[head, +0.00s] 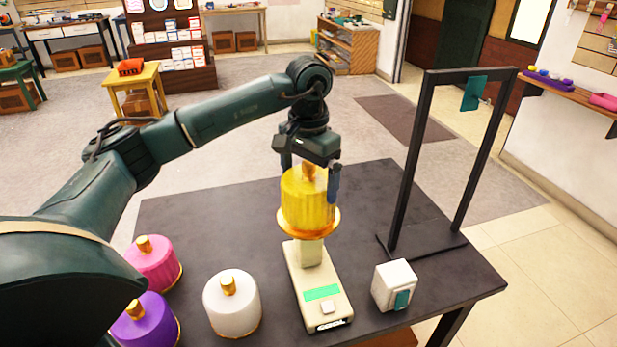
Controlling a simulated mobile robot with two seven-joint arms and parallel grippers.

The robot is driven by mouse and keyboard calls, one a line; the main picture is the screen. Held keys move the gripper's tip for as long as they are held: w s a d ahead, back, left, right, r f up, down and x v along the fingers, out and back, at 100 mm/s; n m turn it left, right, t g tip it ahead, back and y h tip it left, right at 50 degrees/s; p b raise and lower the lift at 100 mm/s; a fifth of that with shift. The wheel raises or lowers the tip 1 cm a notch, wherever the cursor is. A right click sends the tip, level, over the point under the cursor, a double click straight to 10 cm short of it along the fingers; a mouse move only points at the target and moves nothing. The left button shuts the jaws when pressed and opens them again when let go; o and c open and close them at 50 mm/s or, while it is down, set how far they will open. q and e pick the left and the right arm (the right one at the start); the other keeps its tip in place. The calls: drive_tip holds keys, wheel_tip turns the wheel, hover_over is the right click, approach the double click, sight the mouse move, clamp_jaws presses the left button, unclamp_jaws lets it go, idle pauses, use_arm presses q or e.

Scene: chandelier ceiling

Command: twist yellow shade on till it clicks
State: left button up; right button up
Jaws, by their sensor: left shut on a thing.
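The yellow shade (308,205) is upright in the middle of the head view, with a gold knob on top and a gold rim below. My left gripper (309,178) points down over it from above. Its fingers are shut on the shade's top, one on each side of the knob. Directly under the shade is a cream base (316,288) with a short neck, a green strip and a small button on its front. The shade's rim covers the top of the neck, so I cannot tell whether the two are joined. My right gripper is not in view.
Pink (152,263), white (231,300) and purple (146,322) shades stand on the dark table (200,215) at the left. A white cube (394,286) with a green patch sits right of the base. A black frame (403,165) with a hanging green piece rises at the right.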

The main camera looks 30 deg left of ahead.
use_arm(q)
drive_tip(key=o, duration=0.7)
drive_tip(key=shift+r+p, duration=2.65)
drive_tip(key=shift+r, duration=1.15)
